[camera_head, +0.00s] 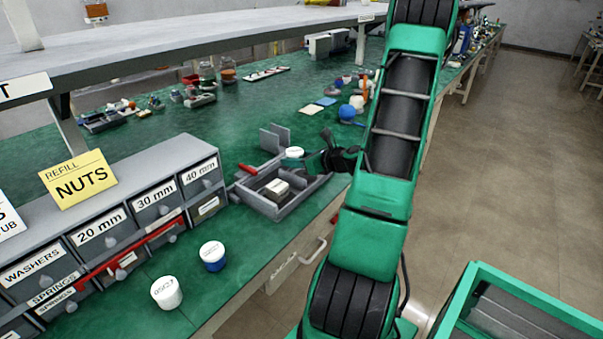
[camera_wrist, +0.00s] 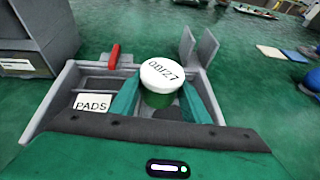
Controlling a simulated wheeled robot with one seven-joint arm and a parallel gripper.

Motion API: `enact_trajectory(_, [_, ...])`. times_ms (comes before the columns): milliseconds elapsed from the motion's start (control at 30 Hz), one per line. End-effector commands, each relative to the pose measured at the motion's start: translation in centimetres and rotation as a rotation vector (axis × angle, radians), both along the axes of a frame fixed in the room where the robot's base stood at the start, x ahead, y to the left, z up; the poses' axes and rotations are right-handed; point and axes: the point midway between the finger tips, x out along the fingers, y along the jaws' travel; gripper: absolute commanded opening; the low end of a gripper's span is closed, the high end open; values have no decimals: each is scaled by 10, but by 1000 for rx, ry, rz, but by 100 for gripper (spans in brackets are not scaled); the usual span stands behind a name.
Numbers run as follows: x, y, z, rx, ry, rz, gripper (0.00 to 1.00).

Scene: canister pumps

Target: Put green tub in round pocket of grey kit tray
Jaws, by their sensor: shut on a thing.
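In the head view the tub's white lid (camera_head: 294,152) shows beside my gripper (camera_head: 312,162), over the far right part of the grey kit tray (camera_head: 268,208). My gripper is shut on the tub. The tray also shows in the wrist view (camera_wrist: 47,104), with a white-topped box marked PADS (camera_wrist: 92,102) in its left part. The round pocket is not clearly visible, and I cannot tell whether the tub touches the tray.
A red-handled piece (camera_wrist: 115,55) is at the tray's far left edge. Upright grey plates (camera_head: 275,138) stand behind the tray. Labelled drawers (camera_head: 120,225) are at left. A blue tub (camera_head: 212,256) and a white-lidded tub (camera_head: 166,292) stand in front.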

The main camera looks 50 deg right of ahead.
Motion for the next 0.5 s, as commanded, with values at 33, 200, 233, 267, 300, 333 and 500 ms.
enact_trajectory(33, [-3, -12, -7, 1, 0, -5, 18])
enact_trajectory(200, [-10, -34, -19, -1, 0, -5, 18])
enact_trajectory(233, [-11, -35, -20, -1, 0, -4, 18])
enact_trajectory(267, [-11, -37, -22, 0, 0, -3, 18])
enact_trajectory(300, [-12, -38, -22, 0, 0, -3, 18])
enact_trajectory(333, [-12, -39, -23, 1, 0, -4, 18])
enact_trajectory(500, [-12, -39, -40, 3, 0, -5, 18])
